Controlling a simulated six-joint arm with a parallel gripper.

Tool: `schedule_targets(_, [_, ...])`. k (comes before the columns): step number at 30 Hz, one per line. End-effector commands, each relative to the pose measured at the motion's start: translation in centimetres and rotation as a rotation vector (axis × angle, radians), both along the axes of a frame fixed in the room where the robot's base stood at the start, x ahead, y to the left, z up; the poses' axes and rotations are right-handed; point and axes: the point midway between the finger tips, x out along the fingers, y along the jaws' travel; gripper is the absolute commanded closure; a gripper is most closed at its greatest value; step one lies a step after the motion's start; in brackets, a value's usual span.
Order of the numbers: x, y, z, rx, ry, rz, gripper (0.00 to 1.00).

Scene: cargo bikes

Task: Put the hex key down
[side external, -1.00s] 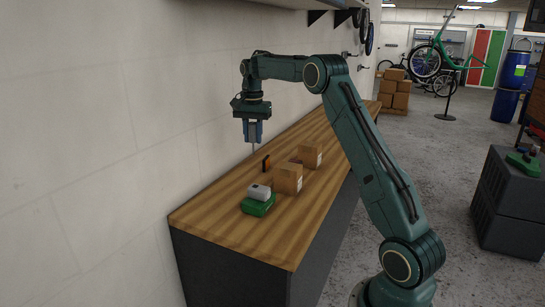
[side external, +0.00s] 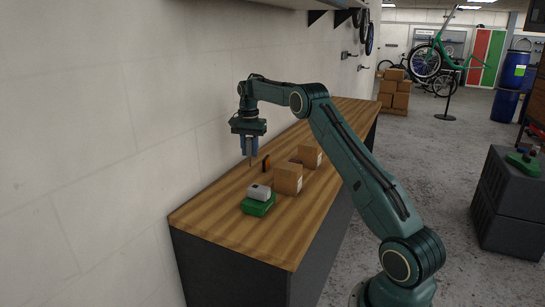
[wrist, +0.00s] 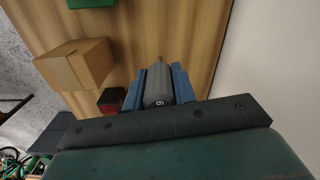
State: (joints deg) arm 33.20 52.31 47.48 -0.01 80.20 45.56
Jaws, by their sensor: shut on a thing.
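My gripper (side external: 249,153) hangs pointing down above the far, wall side of the wooden workbench (side external: 225,215). Its blue fingers (wrist: 158,86) are shut on a grey piece, which I take to be the hex key (wrist: 157,92), seen between them in the wrist view. In the side view a thin dark shaft (side external: 251,162) sticks down below the fingers. Its lower end is close to the bench top; I cannot tell whether it touches.
Two cardboard boxes (side external: 287,179) (side external: 310,155) stand on the bench, right of my gripper. A green case (side external: 258,206) with a grey-white block (side external: 259,192) on top lies nearer. The front left bench top is clear. The wall borders the bench.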

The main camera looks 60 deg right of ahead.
Motion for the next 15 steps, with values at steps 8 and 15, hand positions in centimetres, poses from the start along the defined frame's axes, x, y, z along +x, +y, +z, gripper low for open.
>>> schedule_targets(8, [0.0,0.0,-2.2,0.000,0.000,0.000,0.96])
schedule_targets(15, [0.0,0.0,-2.9,0.001,0.002,0.000,0.96])
